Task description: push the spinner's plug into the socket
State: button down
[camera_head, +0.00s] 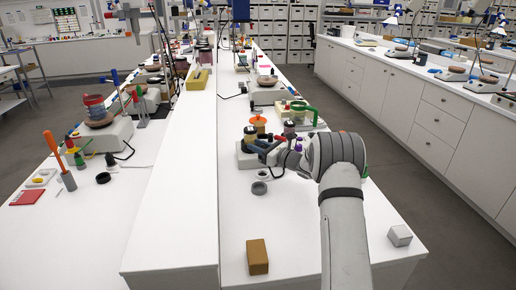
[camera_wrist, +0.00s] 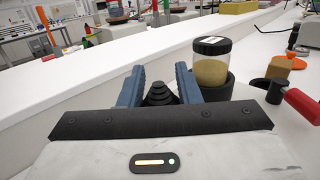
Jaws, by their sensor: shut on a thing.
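My gripper (camera_wrist: 160,84) has its two blue fingers on either side of a black, stepped, tapering piece (camera_wrist: 160,95), which looks like the back end of the plug. The fingers are shut on it. In the head view my gripper (camera_head: 259,148) is over the right-hand bench, beside a pale box-shaped base (camera_head: 244,159) that may be the spinner. My arm and gripper hide much of it. I cannot make out the socket or the plug's front end.
A jar of yellow powder with a black lid (camera_wrist: 212,62) stands in a dark holder close to the right finger. A red handle (camera_wrist: 303,104) lies further right. A dark ring (camera_head: 259,188), a brown block (camera_head: 257,257) and a grey cube (camera_head: 399,235) are nearer; bench between is clear.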

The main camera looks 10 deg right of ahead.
jog(key=shift+f+b, duration=1.4)
jog(key=shift+f, duration=0.75)
jog(key=shift+b, duration=0.85)
jog(key=shift+d+f+b, duration=0.1)
jog(key=shift+f+b, duration=1)
jog(key=shift+f, duration=0.2)
jog(key=c, duration=1)
grip_release()
jog(key=shift+o, duration=0.2)
jog(key=b+v, duration=0.1)
jog(key=v, duration=0.6)
jog(key=shift+s+d, duration=0.25)
jog(key=shift+d, duration=0.05)
jog(key=shift+s+f, duration=0.1)
